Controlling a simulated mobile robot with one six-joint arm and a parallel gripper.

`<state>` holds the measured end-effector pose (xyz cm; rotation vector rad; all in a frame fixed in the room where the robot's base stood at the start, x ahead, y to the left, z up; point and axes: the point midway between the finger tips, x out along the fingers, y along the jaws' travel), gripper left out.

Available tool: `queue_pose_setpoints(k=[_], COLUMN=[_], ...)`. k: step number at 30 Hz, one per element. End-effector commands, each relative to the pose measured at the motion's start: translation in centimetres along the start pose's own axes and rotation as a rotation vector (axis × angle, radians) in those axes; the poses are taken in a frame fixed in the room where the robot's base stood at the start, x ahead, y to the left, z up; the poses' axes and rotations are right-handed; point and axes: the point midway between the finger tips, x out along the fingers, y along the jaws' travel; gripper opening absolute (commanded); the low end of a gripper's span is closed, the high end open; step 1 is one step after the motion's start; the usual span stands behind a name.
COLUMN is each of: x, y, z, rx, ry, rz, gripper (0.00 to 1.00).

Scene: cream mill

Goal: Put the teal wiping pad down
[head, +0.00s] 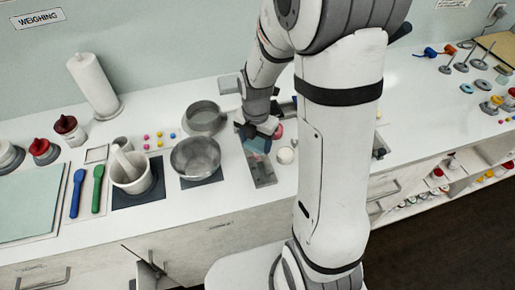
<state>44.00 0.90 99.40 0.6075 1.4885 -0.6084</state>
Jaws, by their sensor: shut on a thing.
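My gripper (262,127) points down over the white counter, right of the metal bowls. It is shut on the teal wiping pad (258,145), which shows just below the fingers. The pad is over the far part of a grey metal plate (263,174). I cannot tell whether the pad touches the plate or hangs just above it. My arm hides part of the counter to the right.
A metal bowl (196,158) and a pan (204,118) stand left of my gripper. A small white round pot (286,155) and a pink item (277,130) are close on the right. A mortar (131,174) stands further left. Counter near the front edge is clear.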

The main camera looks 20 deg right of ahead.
Motion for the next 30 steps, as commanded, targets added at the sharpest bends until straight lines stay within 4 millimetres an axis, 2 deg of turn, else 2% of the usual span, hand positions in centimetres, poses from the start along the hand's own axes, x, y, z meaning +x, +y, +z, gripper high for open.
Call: queue_pose_setpoints(k=[9, 23, 24, 30], x=[3.9, 4.9, 4.7, 4.7], y=[-0.1, -0.1, -0.1, -0.1], z=[0.1, 0.2, 0.2, 0.2], rx=[0.004, 0.005, 0.005, 0.005], ry=[0.002, -0.001, -0.001, -0.001], rz=[-0.002, 0.001, 0.001, 0.001], gripper=[0.33, 0.33, 0.61, 0.77])
